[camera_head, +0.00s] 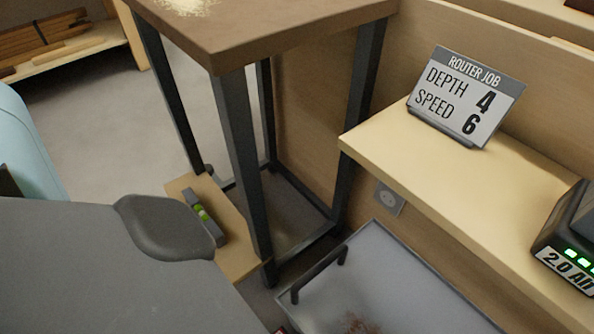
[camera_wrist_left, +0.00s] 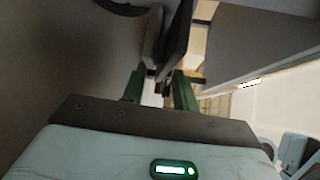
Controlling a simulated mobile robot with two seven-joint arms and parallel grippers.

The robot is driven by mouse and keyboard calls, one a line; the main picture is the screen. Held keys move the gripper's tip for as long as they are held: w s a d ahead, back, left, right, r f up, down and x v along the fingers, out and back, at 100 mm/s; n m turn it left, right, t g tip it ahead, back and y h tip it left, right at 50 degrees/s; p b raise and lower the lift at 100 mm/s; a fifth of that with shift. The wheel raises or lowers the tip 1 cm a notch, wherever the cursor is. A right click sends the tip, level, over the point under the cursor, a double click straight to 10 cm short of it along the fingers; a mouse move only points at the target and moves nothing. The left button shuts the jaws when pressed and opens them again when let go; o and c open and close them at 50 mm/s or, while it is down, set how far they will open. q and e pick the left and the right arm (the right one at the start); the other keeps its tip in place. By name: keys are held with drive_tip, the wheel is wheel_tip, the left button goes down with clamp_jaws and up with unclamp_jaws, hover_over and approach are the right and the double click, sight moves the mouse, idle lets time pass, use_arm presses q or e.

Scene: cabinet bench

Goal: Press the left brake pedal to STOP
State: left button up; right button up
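I cannot make out a brake pedal or a STOP mark in either view. In the left wrist view my left gripper (camera_wrist_left: 165,45) has green finger links, and its two dark finger pads lie close together with nothing visible between them. The pads point up the picture past large dark and grey surfaces that I cannot identify. In the head view the left gripper is hidden. My right gripper is in neither view.
A brown-topped stand (camera_head: 260,22) on dark legs is at upper centre. A bubble level (camera_head: 205,218) lies on a low board by its legs. A grey-topped box (camera_head: 385,290) with a handle is at lower centre. A sign (camera_head: 467,97) and battery (camera_head: 572,240) stand on the right shelf.

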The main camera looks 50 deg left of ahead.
use_arm(q)
drive_tip(key=shift+b+x, duration=0.35)
drive_tip(key=shift+x, duration=1.4)
clamp_jaws()
